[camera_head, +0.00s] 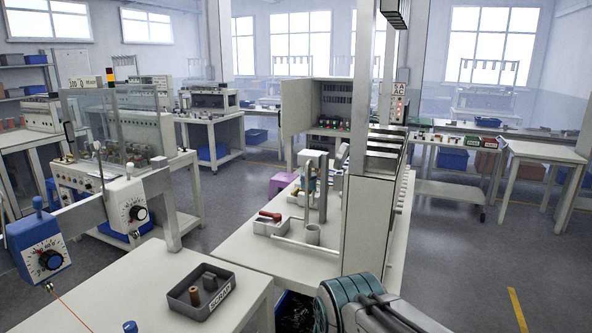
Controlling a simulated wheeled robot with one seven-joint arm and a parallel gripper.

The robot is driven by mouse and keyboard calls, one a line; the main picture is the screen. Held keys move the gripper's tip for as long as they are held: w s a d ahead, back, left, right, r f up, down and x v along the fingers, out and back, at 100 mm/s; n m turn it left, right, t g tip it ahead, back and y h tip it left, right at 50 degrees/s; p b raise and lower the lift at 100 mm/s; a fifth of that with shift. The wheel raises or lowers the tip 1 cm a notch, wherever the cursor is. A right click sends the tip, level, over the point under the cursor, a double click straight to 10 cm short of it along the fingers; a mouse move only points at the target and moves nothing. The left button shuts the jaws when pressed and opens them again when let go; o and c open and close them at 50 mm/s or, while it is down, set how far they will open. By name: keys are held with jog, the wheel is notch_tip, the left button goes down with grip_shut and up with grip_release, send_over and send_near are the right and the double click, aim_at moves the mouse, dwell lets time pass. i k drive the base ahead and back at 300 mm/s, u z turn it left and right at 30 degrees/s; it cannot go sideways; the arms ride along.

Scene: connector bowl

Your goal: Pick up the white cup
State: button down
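A small white cup (312,235) stands upright on the white workbench (262,262) in the middle of the head view. It is at the foot of a grey upright post, close to the right end of a thin white bar lying on the bench. The cup is small in the picture, and I cannot see whether it holds anything. Part of my arm (352,297), grey with a teal rounded section, shows at the bottom, nearer than the cup and apart from it. The fingertips of my gripper are not visible.
A white tray (270,228) with a red-handled thing lies left of the cup. A tall grey cabinet column (369,225) rises close on the right. Open floor lies at right.

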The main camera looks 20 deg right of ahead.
aim_at(313, 236)
jog(key=z, duration=0.15)
jog(key=i, duration=0.95)
jog(key=z, duration=0.65)
